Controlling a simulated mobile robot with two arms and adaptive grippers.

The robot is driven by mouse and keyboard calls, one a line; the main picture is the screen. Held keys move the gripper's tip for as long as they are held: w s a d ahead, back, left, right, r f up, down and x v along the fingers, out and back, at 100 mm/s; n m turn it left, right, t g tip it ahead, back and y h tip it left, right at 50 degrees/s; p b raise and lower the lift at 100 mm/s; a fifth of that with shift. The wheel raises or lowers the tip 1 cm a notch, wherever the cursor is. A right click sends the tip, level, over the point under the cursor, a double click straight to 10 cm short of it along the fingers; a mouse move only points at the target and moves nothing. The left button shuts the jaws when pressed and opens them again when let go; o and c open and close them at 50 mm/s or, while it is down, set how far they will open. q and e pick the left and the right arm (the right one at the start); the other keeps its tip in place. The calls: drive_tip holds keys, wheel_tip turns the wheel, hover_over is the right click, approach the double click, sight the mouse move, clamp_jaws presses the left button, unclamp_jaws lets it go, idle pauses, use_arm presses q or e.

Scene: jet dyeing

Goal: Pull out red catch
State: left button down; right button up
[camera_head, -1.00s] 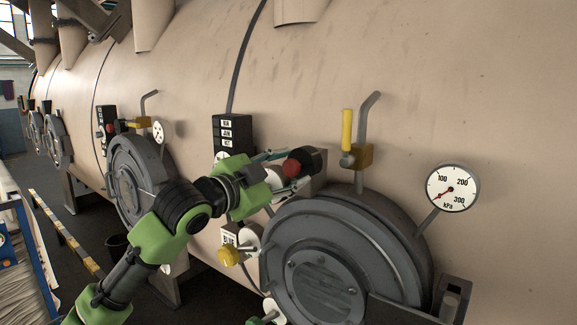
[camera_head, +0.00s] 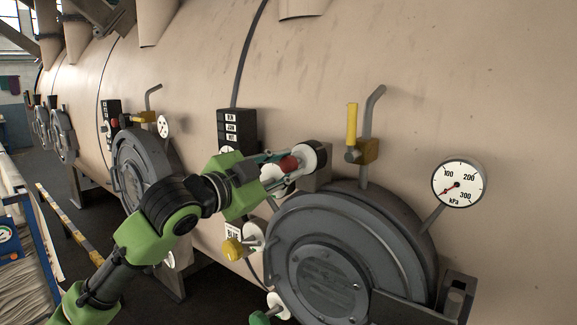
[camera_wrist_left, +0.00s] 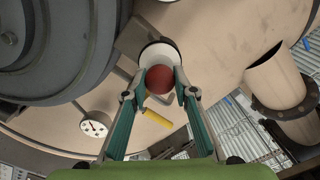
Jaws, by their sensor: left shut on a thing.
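The red catch (camera_head: 289,164) is a small red knob in front of a white disc and dark cylinder, on a block beside the round grey door (camera_head: 330,265). In the left wrist view the red knob (camera_wrist_left: 160,80) sits between the fingertips, with the white collar behind it. My left gripper (camera_head: 285,166) is green with teal fingers, shut on the red knob from the left. My right gripper does not show in the head view.
A yellow-handled valve (camera_head: 352,125) and bent pipe stand above the door. A pressure gauge (camera_head: 459,183) is at the right. A black label box (camera_head: 237,130) is behind my left gripper, and a yellow knob (camera_head: 233,249) sits below it.

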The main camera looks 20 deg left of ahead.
use_arm(q)
drive_tip(key=c, duration=1.6)
unclamp_jaws()
drive_tip(key=shift+f, duration=0.1)
drive_tip(key=shift+c, duration=0.2)
drive_tip(key=shift+s, duration=0.25)
drive_tip(key=v, duration=1.2)
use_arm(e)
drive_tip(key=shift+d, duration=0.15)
